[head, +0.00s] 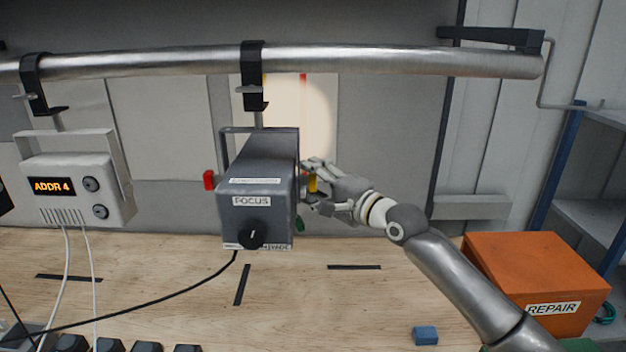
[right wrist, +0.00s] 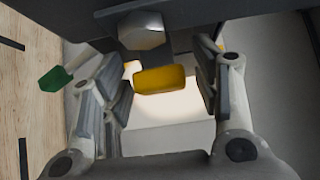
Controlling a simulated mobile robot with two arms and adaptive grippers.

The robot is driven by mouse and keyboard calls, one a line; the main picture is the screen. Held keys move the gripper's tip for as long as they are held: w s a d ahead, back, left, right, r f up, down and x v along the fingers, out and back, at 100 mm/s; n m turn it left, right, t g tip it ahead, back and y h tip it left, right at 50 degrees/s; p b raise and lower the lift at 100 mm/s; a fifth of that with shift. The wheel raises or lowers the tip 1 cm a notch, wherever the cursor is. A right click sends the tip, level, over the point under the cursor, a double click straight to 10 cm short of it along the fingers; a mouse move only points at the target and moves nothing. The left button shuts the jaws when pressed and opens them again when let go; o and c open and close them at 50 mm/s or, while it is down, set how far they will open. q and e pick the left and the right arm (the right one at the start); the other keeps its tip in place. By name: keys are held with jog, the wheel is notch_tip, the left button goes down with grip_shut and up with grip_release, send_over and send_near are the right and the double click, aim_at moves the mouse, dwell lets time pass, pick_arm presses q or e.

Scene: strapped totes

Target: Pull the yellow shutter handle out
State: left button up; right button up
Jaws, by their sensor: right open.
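The yellow shutter handle (head: 312,184) sticks out on the right side of the grey lamp housing (head: 258,190) labelled FOCUS, which hangs from the pipe. In the right wrist view the yellow handle (right wrist: 165,79) lies between the two fingers, with a visible space on either side. My right gripper (head: 312,186) is open around the handle, and its fingers partly hide it in the head view. The right wrist view shows the same open fingers (right wrist: 165,90). My left gripper is not in view.
A red handle (head: 209,180) is on the housing's left and a green one (head: 300,223) low on its right. A metal pipe (head: 370,61) runs above. A box marked ADDR 4 (head: 75,185) hangs at left. An orange REPAIR box (head: 535,275) stands at right.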

jog(key=shift+a, duration=0.1)
jog(key=shift+c, duration=1.9)
jog(key=c, duration=0.5)
grip_shut()
jog(key=shift+d+f, duration=0.1)
jog(key=shift+d, duration=0.25)
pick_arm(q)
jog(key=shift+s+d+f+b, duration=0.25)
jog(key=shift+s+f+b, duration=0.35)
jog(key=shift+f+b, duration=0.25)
pick_arm(e)
jog(key=d, duration=0.3)
